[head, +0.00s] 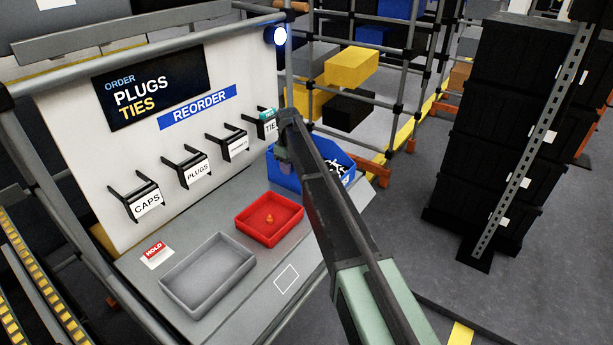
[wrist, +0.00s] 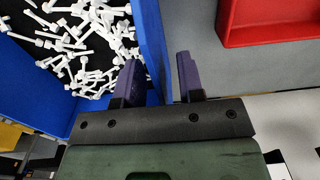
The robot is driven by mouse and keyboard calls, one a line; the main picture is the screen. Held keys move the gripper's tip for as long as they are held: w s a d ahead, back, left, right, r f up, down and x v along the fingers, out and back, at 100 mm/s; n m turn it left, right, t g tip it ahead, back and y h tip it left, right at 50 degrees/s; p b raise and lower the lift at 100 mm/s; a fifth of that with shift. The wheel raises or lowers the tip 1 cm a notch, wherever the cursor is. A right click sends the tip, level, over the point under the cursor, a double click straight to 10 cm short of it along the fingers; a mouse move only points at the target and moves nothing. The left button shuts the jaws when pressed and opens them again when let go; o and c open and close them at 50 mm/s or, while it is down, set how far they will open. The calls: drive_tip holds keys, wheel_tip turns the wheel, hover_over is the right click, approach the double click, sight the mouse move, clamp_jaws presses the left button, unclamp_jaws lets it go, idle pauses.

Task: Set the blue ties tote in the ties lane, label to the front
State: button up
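The blue tote (head: 284,180) stands on the grey bench at its right end, partly hidden behind my arm. White small parts lie in it on a dark floor. A small white patch, perhaps its label, shows on its right side in the head view. In the wrist view the blue wall (wrist: 152,40) runs between the fingers of my gripper (wrist: 158,80). One finger is over the inside and one outside, with a gap beside the outer finger. My gripper (head: 284,166) is open at the tote's left edge. The lane bracket marked "TIE" (head: 270,126), partly covered by my arm, is on the panel behind.
A red tray (head: 250,232) with a small orange piece and an empty grey tray (head: 190,303) stand left of the tote. Brackets for caps (head: 147,204) and plugs (head: 197,172) and a third one line the panel. A rack and black crates (head: 510,120) stand right.

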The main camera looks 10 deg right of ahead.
wheel_tip(320, 180, down, 2)
drive_tip(key=shift+f+b, duration=0.1)
drive_tip(key=shift+b, duration=0.2)
drive_tip(key=shift+r, duration=0.3)
clamp_jaws()
drive_tip(key=shift+p, duration=0.3)
idle(0.5)
